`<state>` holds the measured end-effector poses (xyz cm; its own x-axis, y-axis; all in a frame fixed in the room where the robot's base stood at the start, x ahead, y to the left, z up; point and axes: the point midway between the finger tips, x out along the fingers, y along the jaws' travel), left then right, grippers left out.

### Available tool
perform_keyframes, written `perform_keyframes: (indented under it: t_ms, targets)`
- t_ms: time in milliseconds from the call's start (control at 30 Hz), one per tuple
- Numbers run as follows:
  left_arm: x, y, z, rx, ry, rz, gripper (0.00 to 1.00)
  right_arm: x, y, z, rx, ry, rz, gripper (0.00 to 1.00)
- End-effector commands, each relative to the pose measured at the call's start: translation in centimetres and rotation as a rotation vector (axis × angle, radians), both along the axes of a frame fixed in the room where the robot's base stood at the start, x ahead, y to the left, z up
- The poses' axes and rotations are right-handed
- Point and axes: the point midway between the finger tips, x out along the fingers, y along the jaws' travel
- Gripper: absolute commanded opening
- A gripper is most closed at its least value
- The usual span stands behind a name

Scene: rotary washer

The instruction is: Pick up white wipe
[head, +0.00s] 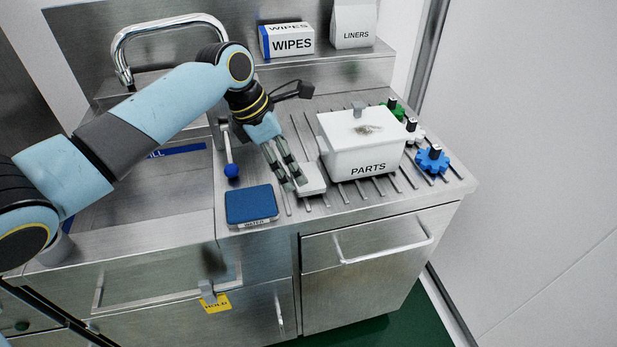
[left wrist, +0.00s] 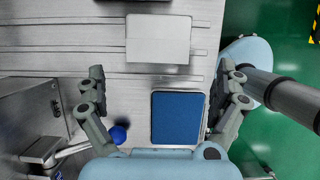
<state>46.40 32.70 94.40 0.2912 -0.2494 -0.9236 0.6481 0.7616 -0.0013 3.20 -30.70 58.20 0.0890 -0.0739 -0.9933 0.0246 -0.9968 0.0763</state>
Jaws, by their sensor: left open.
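The white wipe (head: 312,178) is a flat pale rectangle on the ribbed steel worktop, left of the white PARTS box. It also shows in the left wrist view (left wrist: 158,38), beyond my fingertips and centred between them. My left gripper (head: 286,184) reaches down beside the wipe's left side in the head view; its fingers partly overlap the wipe's edge there. In the left wrist view the same gripper (left wrist: 162,70) has its fingers wide apart with nothing between the tips. I cannot tell its exact height above the worktop. My right gripper is not in view.
A blue pad (head: 250,204) lies left of the wipe, near the front edge. A blue-knobbed lever (head: 231,170) stands behind it. The lidded PARTS box (head: 362,145) is close on the right, with coloured knobs beyond. The WIPES box (head: 288,41) is on the back ledge.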

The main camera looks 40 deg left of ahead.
Motion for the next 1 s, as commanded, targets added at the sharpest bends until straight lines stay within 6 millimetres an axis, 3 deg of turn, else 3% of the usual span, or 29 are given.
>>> perform_keyframes:
  t_ms: [400,667,1000]
  targets:
    - [2.1,-1.6,-4.5,0.001,0.002,0.000,1.00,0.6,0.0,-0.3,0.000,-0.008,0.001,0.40]
    - [2.2,-1.6,-4.8,0.004,0.000,-0.002,1.00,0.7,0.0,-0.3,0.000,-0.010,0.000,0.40]
    - [2.2,-1.6,-4.8,0.004,0.000,-0.002,0.62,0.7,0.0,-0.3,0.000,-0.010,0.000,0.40]
